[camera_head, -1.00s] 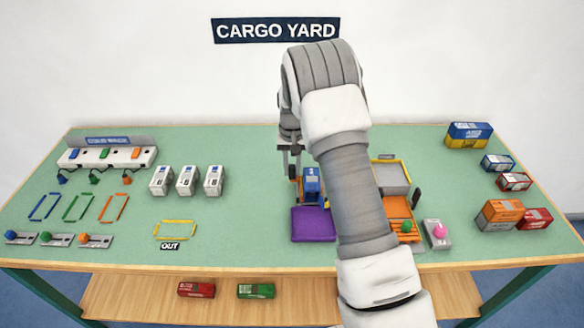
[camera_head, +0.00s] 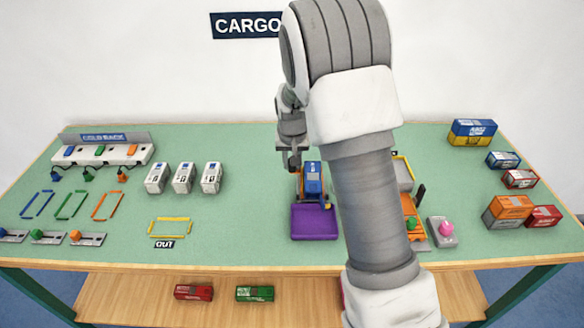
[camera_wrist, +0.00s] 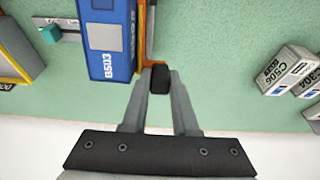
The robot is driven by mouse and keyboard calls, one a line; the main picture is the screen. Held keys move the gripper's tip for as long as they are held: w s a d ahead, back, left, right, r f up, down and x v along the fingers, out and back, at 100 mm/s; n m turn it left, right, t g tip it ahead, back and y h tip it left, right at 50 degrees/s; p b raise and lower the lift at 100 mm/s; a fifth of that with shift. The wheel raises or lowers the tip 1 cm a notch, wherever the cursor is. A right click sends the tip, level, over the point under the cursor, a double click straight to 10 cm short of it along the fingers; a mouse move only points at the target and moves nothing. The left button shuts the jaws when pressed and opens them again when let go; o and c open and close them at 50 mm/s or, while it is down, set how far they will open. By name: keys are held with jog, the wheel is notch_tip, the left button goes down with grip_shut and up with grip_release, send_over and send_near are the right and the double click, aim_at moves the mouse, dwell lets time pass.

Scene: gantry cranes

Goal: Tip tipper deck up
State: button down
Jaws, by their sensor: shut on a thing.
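The tipper deck (camera_wrist: 141,45) shows in the wrist view as an orange edge along a blue container (camera_wrist: 110,42) marked B503. The blue container also shows in the head view (camera_head: 312,180), behind a purple pad (camera_head: 314,222). My gripper (camera_wrist: 160,82) is shut on a black handle (camera_wrist: 160,78) at the deck's far end, beside the container's end. In the head view my gripper (camera_head: 292,163) is at the container's far left corner. My arm hides part of the area to the right. The deck's tilt is hard to judge.
White containers (camera_head: 184,178) stand to the left. Coloured containers (camera_head: 510,208) sit at the right edge. The table between the white containers and the deck is clear.

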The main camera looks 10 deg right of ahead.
jog(key=shift+s+a+r+t+h+b, duration=0.15)
jog(key=shift+s+r+t+b, duration=0.4)
jog(key=shift+s, duration=0.15)
jog(key=shift+s+a+r+t+h+b, duration=0.15)
jog(key=shift+s+r+t+b, duration=0.3)
jog(key=shift+s+t+b, duration=0.15)
jog(key=shift+s, duration=0.4)
jog(key=shift+s+a+f, duration=0.1)
jog(key=shift+s, duration=0.2)
jog(key=c, duration=1)
grip_release()
jog(key=shift+o, duration=0.2)
jog(key=shift+w, duration=0.1)
jog(key=shift+r, duration=0.25)
